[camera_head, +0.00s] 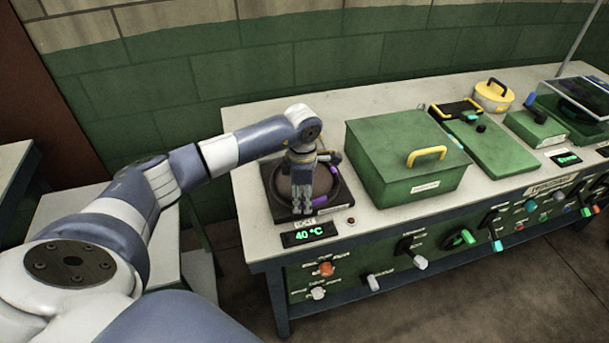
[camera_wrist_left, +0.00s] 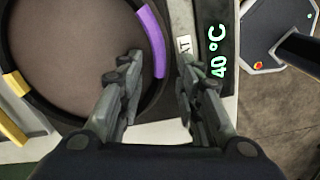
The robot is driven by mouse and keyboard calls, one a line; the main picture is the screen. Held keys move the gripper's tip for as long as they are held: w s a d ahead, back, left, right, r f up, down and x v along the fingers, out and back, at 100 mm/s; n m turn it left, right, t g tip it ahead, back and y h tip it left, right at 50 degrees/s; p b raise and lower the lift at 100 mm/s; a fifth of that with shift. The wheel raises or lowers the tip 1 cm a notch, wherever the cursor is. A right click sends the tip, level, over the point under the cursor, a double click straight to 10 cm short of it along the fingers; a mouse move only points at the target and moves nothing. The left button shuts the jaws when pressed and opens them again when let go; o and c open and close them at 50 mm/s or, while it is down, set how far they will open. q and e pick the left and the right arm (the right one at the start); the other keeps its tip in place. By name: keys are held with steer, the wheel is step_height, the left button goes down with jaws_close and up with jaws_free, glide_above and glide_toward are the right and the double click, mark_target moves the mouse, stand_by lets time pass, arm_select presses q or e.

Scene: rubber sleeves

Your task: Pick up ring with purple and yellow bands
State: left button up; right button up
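The dark ring (camera_head: 319,202) with purple and yellow bands lies around a brown round centre on a black square plate at the left end of the bench. In the left wrist view the ring (camera_wrist_left: 151,40) fills the upper left, its purple band near the fingers and a yellow band at the far left. My left gripper (camera_head: 302,205) hangs over the front part of the ring and hides some of it. In the left wrist view its fingers (camera_wrist_left: 160,62) are apart, with the purple-banded rim between and just beyond them. I cannot tell their height above it. My right gripper is not in view.
A display reading 40 °C (camera_head: 308,233) is in front of the plate, with a small red button (camera_head: 351,221) beside it. A green box with a yellow handle (camera_head: 405,158) stands close on the right. Knobs and levers line the bench front.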

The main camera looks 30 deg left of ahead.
arm_select(q)
steer(key=shift+f, duration=0.15)
steer(key=shift+c, duration=0.4)
jaws_close()
